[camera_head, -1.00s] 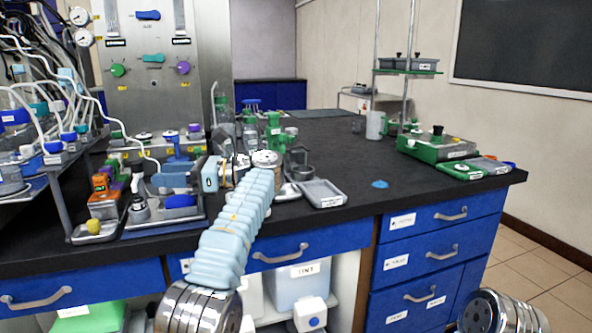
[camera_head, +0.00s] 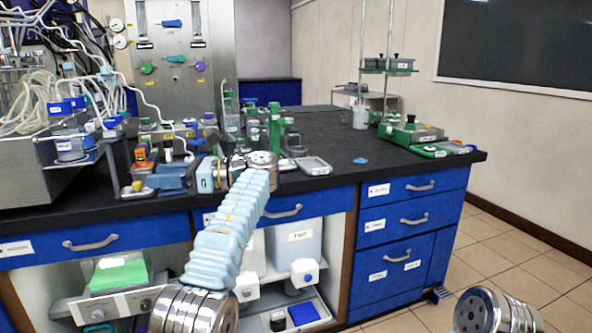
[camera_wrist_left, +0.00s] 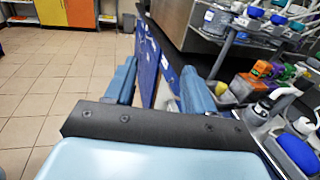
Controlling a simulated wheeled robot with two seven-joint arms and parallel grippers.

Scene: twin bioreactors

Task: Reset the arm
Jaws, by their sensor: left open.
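My left arm rises from the bottom of the head view in a ribbed light blue sleeve. Its left gripper (camera_head: 166,177) points left, near the front edge of the black bench (camera_head: 330,190). In the left wrist view the two blue fingers of the left gripper (camera_wrist_left: 160,80) stand wide apart. Nothing is held between them; the bench's blue front and the floor show through the gap. Only a silver link of my right arm shows, at the bottom right of the head view; its gripper is out of frame.
Tubing and vessels crowd the bench's left end. An orange-topped holder (camera_wrist_left: 252,82) sits right of the fingers in the left wrist view. A grey tray (camera_head: 313,166) and a green device (camera_head: 410,135) stand farther right. Tiled floor (camera_wrist_left: 60,90) is clear beside the bench.

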